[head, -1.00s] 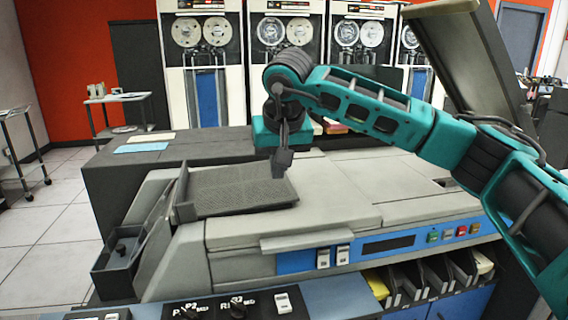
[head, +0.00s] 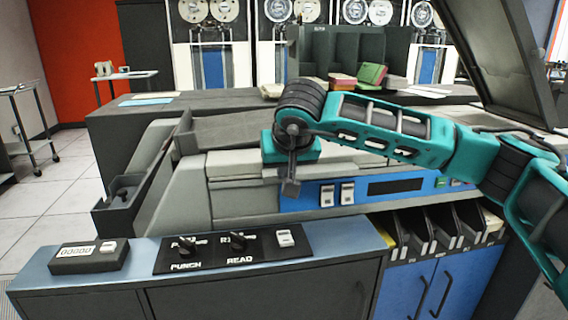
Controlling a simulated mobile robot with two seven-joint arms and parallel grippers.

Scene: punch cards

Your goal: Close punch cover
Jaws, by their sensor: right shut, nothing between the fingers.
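The dark raised cover (head: 508,62) stands open and tilted at the upper right, above the grey punch machine (head: 187,200). I take this to be the punch cover. My right arm comes in from the right and crosses in front of the machine, below the cover. My right gripper (head: 290,187) is shut and empty. It points down in front of the left end of the machine's blue control strip (head: 400,187), well left of the cover. I cannot tell whether it touches the machine. My left gripper is not in view.
A front ledge holds a black PUNCH/READ knob panel (head: 232,248) and a counter box (head: 90,256). Card slots (head: 440,232) sit above blue doors (head: 425,285) at the lower right. Coloured card stacks (head: 372,74) lie behind. The left floor (head: 50,205) is clear.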

